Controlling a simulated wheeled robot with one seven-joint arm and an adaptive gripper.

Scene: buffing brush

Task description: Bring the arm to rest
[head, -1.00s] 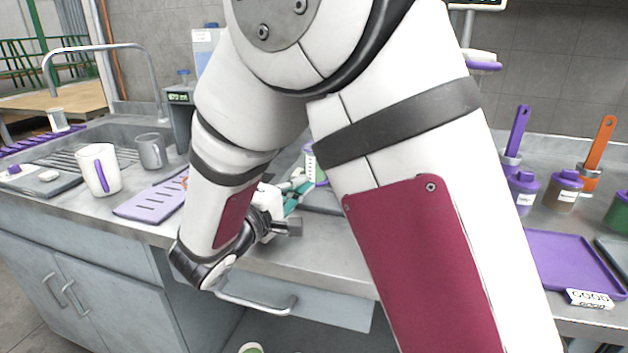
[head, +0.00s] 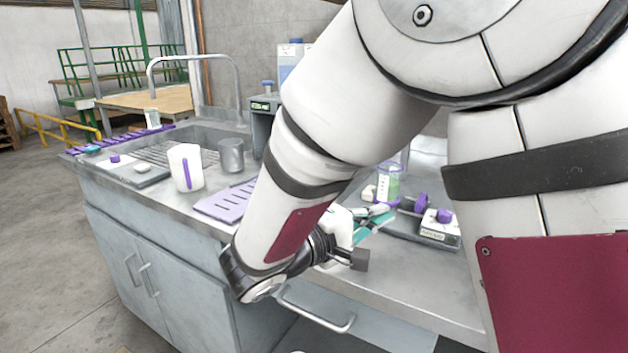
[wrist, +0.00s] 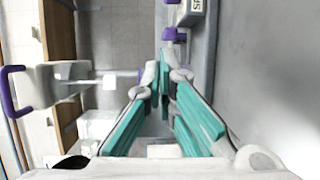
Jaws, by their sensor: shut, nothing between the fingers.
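My gripper (head: 378,217), with teal fingers, is in front of the steel counter's (head: 415,275) working area in the head view, partly hidden behind my white and maroon arm. In the wrist view my gripper (wrist: 163,78) has its fingertips together with nothing between them. My arm is bent, with its elbow and upper links filling the right half of the head view. No object is held.
Floor at left is free.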

